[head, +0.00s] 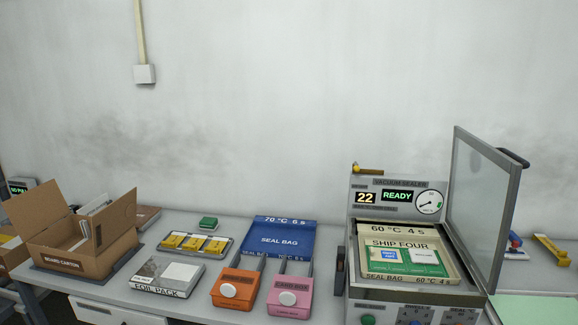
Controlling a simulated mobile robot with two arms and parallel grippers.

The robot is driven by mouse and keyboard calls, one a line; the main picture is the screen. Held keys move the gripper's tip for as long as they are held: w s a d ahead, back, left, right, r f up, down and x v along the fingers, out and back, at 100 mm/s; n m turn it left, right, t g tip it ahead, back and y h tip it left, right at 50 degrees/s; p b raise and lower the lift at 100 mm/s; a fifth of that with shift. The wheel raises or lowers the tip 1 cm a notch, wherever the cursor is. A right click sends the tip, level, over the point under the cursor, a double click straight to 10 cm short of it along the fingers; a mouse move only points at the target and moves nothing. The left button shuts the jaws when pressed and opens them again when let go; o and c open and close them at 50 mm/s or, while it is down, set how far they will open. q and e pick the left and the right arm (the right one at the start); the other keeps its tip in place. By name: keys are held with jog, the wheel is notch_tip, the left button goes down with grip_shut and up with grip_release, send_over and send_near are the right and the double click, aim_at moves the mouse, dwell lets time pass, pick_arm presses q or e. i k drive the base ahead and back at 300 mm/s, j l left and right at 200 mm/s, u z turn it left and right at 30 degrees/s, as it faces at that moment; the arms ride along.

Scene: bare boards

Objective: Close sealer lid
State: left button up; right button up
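The vacuum sealer (397,197) stands on the bench at the right, its display reading "22" and "READY". Its lid (482,198) is open, standing upright on the right side, with a clear pane in a grey frame. Neither of my grippers shows in the head view.
Left of the sealer are a blue "SEAL BAG" panel (279,240), an orange box (236,289), a pink box (290,296), a foil pack (167,276) and a tray of yellow pieces (195,244). An open carton (75,241) stands far left. A green mat (535,309) lies right.

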aim_at(482, 193)
jog(key=l, duration=3.1)
jog(key=z, duration=0.25)
jog(key=j, duration=0.05)
